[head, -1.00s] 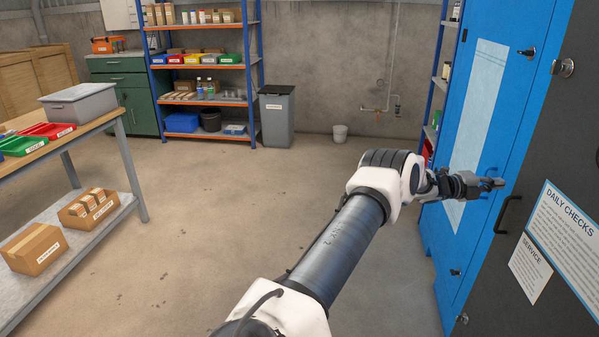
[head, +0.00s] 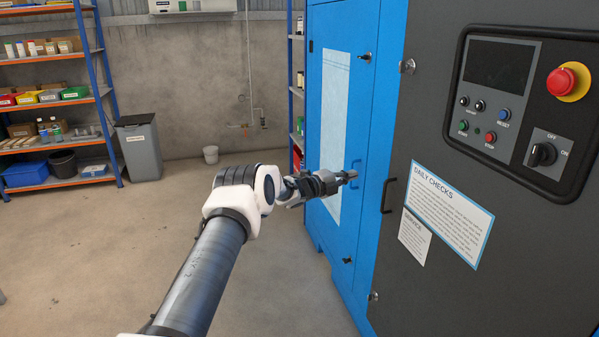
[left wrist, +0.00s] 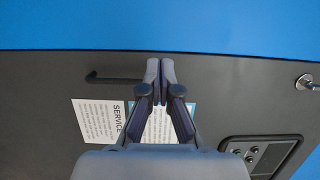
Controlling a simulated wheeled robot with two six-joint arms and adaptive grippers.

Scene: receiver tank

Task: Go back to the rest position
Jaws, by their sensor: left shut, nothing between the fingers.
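My left gripper (head: 347,176) is in the middle of the head view, at the end of my outstretched left arm. Its fingers are shut with nothing between them. In the picture it overlaps the blue cabinet door (head: 371,110), near a blue handle; I cannot tell whether it touches. In the left wrist view the closed fingertips (left wrist: 160,70) point toward the dark panel (left wrist: 50,90), beside its black handle (left wrist: 115,78). My right gripper is in neither view.
The dark cabinet front (head: 480,275) with control panel (head: 515,105) and red emergency stop button (head: 567,82) fills the right side. The floor (head: 110,260) at left is clear.

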